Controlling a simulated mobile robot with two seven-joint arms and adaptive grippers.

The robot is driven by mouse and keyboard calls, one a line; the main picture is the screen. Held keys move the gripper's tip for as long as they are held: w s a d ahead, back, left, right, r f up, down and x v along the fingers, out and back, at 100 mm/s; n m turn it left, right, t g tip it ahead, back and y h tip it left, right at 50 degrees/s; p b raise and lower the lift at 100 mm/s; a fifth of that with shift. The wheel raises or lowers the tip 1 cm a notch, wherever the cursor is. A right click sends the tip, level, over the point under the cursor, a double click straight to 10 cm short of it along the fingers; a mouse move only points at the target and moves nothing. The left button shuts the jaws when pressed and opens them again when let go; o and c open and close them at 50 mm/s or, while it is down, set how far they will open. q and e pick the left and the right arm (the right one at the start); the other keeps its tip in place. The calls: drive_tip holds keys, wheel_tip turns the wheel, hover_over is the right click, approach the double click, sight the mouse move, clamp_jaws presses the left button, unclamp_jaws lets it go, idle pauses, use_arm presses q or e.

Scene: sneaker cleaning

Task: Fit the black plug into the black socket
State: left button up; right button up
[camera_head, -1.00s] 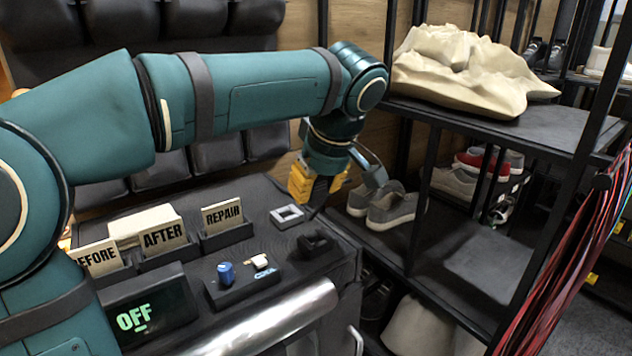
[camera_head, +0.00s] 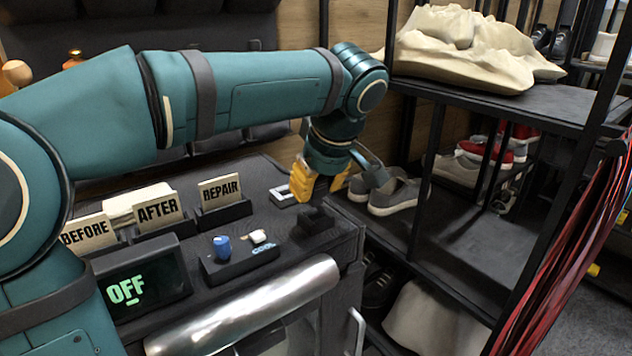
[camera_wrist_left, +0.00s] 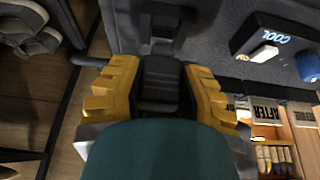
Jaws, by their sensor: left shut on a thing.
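My left gripper (camera_head: 318,186) is above the far right part of the dark cabinet top, its yellow fingers shut on the black plug. In the left wrist view the black plug (camera_wrist_left: 160,82) sits between the two yellow fingers (camera_wrist_left: 158,92). The black socket (camera_head: 315,221) is a small black block near the right edge of the cabinet top, just in front of and below the gripper. It also shows in the left wrist view (camera_wrist_left: 162,22), beyond the plug. The plug's tip is dark against dark, so I cannot tell its exact gap from the socket. My right gripper is not in view.
A white square frame (camera_head: 281,196) lies left of the gripper. A control block with a blue knob (camera_head: 222,248), sign cards and an OFF display (camera_head: 140,292) stand further left. A shelf rack with grey shoes (camera_head: 394,198) is close on the right.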

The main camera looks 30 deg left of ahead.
sight(319, 198)
use_arm(q)
drive_tip(key=shift+f+b, duration=0.3)
drive_tip(key=shift+f, duration=0.3)
drive_tip(key=shift+f+b, duration=1.1)
drive_tip(key=shift+f, duration=0.25)
idle(1.1)
drive_tip(key=o, duration=1)
drive_tip(key=shift+o, duration=0.2)
drive_tip(key=v, duration=1.2)
drive_tip(key=shift+d, duration=0.1)
